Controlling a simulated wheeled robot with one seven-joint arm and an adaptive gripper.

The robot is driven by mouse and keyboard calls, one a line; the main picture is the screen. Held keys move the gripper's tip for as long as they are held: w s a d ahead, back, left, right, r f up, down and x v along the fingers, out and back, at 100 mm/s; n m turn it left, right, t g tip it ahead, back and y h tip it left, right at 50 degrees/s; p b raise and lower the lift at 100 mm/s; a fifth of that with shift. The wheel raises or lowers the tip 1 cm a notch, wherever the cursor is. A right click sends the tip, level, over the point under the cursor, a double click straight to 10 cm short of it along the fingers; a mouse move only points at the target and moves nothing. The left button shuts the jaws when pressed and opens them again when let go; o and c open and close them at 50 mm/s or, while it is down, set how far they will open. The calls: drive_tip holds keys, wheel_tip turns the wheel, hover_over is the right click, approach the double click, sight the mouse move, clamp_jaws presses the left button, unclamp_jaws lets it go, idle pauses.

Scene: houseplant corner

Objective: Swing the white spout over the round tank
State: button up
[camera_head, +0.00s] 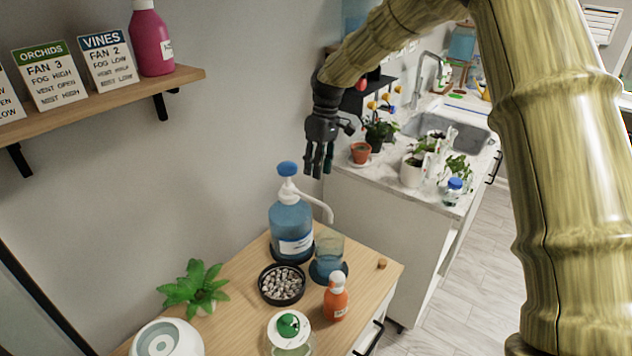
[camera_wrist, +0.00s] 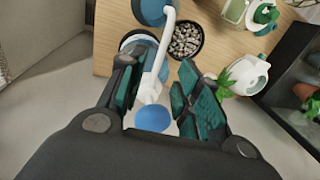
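A blue bottle (camera_head: 290,220) stands on the wooden cabinet top with a white pump, a blue knob (camera_head: 288,168) and a white spout (camera_head: 318,203). The spout points right, its tip above a bluish clear container (camera_head: 329,250) on a dark saucer. In the wrist view the spout (camera_wrist: 167,40) ends near the right edge of a round blue shape (camera_wrist: 150,12). I cannot tell surely which object is the round tank. My gripper (camera_head: 318,172) is open, above and right of the knob. In the wrist view the pump shows between the fingers (camera_wrist: 157,72); no contact is visible.
A pebble dish (camera_head: 282,284), an orange bottle (camera_head: 336,298), a green-lidded jar (camera_head: 290,335), a plant (camera_head: 195,288) and a white round device (camera_head: 166,340) crowd the cabinet. A shelf (camera_head: 110,95) is at the left. A sink counter (camera_head: 385,180) stands behind, right.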

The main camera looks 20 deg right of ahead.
drive_tip(key=shift+w+d+r, duration=0.1)
drive_tip(key=shift+d+r, duration=0.05)
drive_tip(key=shift+r, duration=0.75)
drive_tip(key=shift+w+d+r, duration=0.1)
drive_tip(key=shift+d+r, duration=0.05)
drive_tip(key=shift+r, duration=0.75)
